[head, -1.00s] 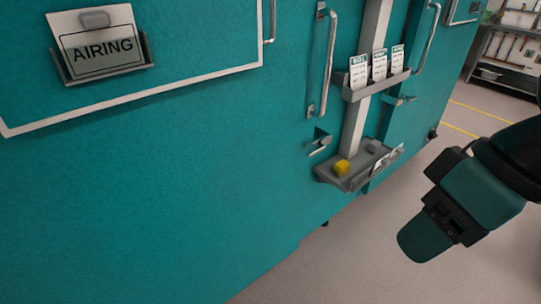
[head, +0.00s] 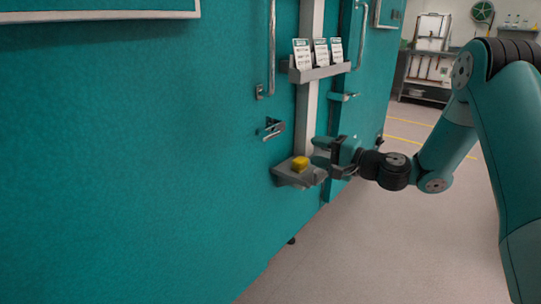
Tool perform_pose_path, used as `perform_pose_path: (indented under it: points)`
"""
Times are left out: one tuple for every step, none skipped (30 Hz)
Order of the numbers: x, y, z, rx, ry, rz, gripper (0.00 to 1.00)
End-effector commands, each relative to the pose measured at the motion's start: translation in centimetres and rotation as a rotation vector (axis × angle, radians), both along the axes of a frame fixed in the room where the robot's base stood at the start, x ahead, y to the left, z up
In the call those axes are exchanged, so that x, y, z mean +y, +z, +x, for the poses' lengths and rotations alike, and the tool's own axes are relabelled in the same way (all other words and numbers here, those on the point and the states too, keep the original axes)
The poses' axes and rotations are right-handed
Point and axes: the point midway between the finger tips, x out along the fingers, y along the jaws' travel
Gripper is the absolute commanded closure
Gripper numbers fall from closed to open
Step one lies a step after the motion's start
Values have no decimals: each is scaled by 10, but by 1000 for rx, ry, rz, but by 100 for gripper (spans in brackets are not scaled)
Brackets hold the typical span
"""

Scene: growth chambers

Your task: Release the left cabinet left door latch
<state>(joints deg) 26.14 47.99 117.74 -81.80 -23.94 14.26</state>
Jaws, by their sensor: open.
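A metal latch lever (head: 271,128) sits on the nearer, left-hand teal door (head: 150,150), below that door's long vertical handle (head: 271,50). A second latch (head: 345,96) shows on the far side of the pale centre post. My gripper (head: 322,157) is open, low by the post, to the right of and below the near latch and apart from it. Its fingers point left, beside the small grey shelf (head: 290,180). The fingertips are small and partly hard to make out. I cannot tell whether they touch the shelf or post.
The grey shelf juts from the post and bears a yellow block (head: 300,163). A grey holder (head: 318,73) with several white cards is higher on the post. The floor (head: 370,240) in front is clear. A metal rack (head: 425,75) stands far back right.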

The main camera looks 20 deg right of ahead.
Motion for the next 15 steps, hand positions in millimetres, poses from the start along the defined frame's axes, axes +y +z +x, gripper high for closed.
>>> perform_pose_path:
  points:
    - [-7, -9, 4, 2, -25, 25, 52]
    - [-10, -10, 5, 1, -36, 37, 52]
    - [-12, -10, 8, 2, -44, 45, 52]
    - [-11, -10, 10, 1, -47, 47, 52]
    - [-10, -9, 13, 0, -49, 49, 52]
    - [-7, -7, 17, 0, -48, 49, 52]
    - [-4, -7, 20, 0, -47, 48, 52]
    - [0, -6, 24, -1, -45, 46, 52]
    - [5, -6, 30, -1, -45, 48, 52]
    - [9, -8, 36, -1, -44, 46, 52]
    - [13, -8, 41, -2, -44, 45, 52]
    - [19, -8, 49, -3, -43, 44, 52]
    - [23, -8, 54, -3, -43, 45, 52]
    - [27, -8, 60, -3, -43, 44, 52]
    - [33, -9, 67, -3, -43, 44, 52]
